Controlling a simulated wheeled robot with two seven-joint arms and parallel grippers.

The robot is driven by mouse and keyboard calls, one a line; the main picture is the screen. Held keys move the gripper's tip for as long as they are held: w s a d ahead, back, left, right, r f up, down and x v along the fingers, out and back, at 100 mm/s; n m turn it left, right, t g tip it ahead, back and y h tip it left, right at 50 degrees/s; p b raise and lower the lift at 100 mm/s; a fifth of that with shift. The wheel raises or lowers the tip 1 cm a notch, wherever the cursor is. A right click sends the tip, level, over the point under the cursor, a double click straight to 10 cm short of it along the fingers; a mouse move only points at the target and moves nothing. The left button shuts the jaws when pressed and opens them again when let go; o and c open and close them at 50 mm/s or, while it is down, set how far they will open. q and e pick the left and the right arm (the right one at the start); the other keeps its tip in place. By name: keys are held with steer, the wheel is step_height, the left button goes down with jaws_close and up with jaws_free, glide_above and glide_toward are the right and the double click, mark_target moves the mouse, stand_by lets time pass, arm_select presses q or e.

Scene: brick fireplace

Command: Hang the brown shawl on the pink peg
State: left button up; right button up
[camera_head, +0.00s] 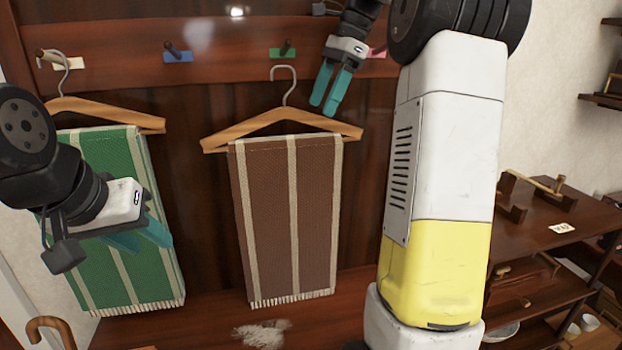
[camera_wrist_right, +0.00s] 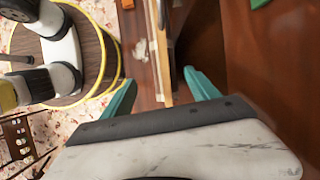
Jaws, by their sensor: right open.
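The brown shawl (camera_head: 270,215), with cream stripes and a fringe, is draped over a wooden hanger (camera_head: 225,137). The hanger's metal hook has its top just below the green-plated peg (camera_head: 287,47); I cannot tell what it rests on. The pink peg's plate (camera_head: 378,52) shows at the right, partly hidden by my right arm. My right gripper (camera_head: 324,107) is open above the hanger's right arm. In the right wrist view a wooden bar, likely the hanger (camera_wrist_right: 163,60), runs edge-on between the spread fingers. My left gripper (camera_head: 148,240) is in front of the green shawl (camera_head: 115,180).
The green shawl's hanger (camera_head: 110,108) hangs at the cream-plated peg (camera_head: 65,63). The blue-plated peg (camera_head: 178,55) is empty. A dark wooden shelf unit (camera_head: 560,215) stands at the right. A cane handle (camera_head: 50,325) shows at lower left.

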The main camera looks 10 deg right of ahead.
steer(key=s+a+f+n+t+h, duration=0.1)
steer(key=s+a+f+n+t, duration=0.2)
steer(key=s+f+n, duration=0.4)
steer(key=s+a+f+n+t+h, duration=0.1)
steer(key=s+a+f+n+t, duration=0.1)
steer(key=s+f+n, duration=0.6)
steer(key=s+a+n, duration=0.1)
steer(key=s+n, duration=0.1)
steer(key=s, duration=0.5)
steer(key=shift+n+t, duration=0.3)
steer(key=shift+t, duration=0.1)
steer(key=shift+o, duration=0.4)
steer(key=shift+f, duration=0.1)
